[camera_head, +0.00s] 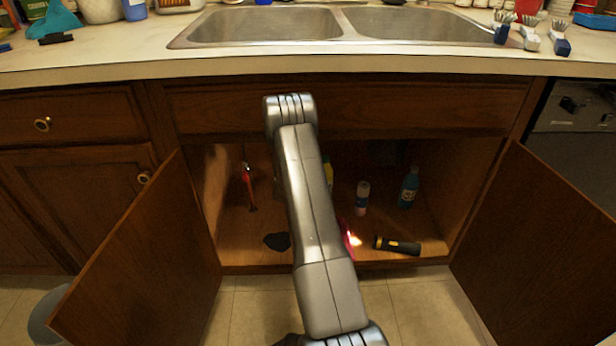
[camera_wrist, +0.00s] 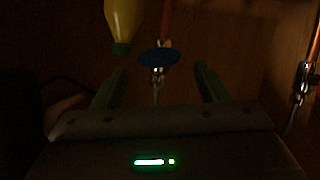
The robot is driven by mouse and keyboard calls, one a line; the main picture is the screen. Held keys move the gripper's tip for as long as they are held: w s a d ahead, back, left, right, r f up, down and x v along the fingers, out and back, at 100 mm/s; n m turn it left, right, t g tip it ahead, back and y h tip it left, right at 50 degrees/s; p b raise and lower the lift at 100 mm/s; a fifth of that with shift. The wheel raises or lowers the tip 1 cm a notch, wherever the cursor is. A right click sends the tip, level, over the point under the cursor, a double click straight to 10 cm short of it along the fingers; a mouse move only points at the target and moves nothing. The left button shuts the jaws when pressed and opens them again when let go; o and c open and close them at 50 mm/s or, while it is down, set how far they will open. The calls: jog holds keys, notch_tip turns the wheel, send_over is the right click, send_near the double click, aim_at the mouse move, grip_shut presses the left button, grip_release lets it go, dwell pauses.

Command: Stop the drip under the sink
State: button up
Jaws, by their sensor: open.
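A blue oval valve handle (camera_wrist: 159,57) on a metal fitting shows in the wrist view, with an orange-red pipe (camera_wrist: 166,20) running from it. My gripper (camera_wrist: 160,72) is open, one finger to each side of the handle in the picture. The fingers look apart from it; the exact distance is hard to judge in the dark. In the head view my arm hides the gripper and this valve. A red pipe with a metal fitting (camera_head: 248,182) stands at the cabinet's left. A dark patch (camera_head: 277,241), possibly a puddle, lies on the cabinet floor.
A yellow bottle, partly hidden in the head view (camera_head: 328,172), appears inverted near the left finger in the wrist view (camera_wrist: 123,22). A spray can (camera_head: 362,198), a blue bottle (camera_head: 409,188) and a lit flashlight (camera_head: 397,245) occupy the right side. Open doors (camera_head: 145,255) flank the cabinet.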

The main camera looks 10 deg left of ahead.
jog(key=shift+b+x, duration=0.45)
jog(key=shift+x, duration=1.7)
jog(key=c, duration=1)
